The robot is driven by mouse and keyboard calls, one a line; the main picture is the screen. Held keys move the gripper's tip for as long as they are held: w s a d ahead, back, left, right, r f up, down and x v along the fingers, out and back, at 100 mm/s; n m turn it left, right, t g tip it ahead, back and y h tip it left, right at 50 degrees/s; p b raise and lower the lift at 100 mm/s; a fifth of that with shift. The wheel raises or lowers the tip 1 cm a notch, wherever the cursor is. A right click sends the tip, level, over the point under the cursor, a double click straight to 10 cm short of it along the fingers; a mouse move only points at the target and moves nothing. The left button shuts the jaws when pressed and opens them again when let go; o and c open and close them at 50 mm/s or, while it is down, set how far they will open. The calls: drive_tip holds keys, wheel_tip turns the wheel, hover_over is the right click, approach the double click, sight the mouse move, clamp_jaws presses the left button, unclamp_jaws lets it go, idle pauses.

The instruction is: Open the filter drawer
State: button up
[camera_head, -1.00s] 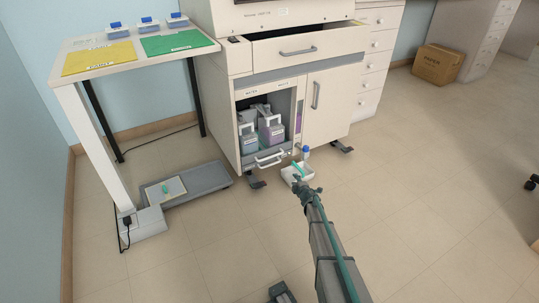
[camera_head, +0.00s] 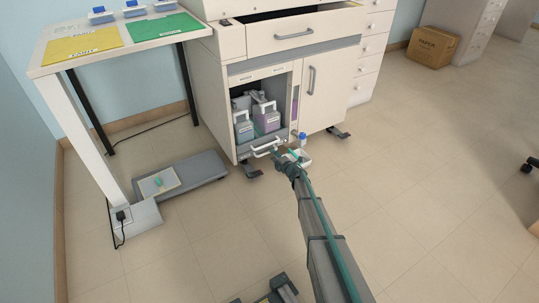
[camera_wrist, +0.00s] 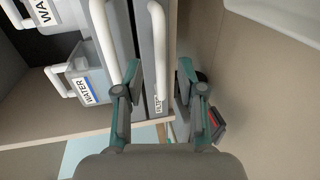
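The filter drawer is the low grey drawer front (camera_head: 248,154) at the bottom of the open cabinet bay, with a pale bar handle (camera_head: 266,149). It looks closed. My gripper (camera_head: 277,157) is at the right end of the handle in the head view. In the wrist view my gripper (camera_wrist: 158,72) is open, its teal-tipped fingers on either side of the bar's lower end. I cannot tell whether the fingers reach past the bar.
A grey platform (camera_head: 204,168) lies left. The floor in front is mostly clear.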

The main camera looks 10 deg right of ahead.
drive_tip(key=b+x, duration=0.1)
drive_tip(key=x, duration=0.4)
drive_tip(key=shift+w, duration=0.1)
clamp_jaws()
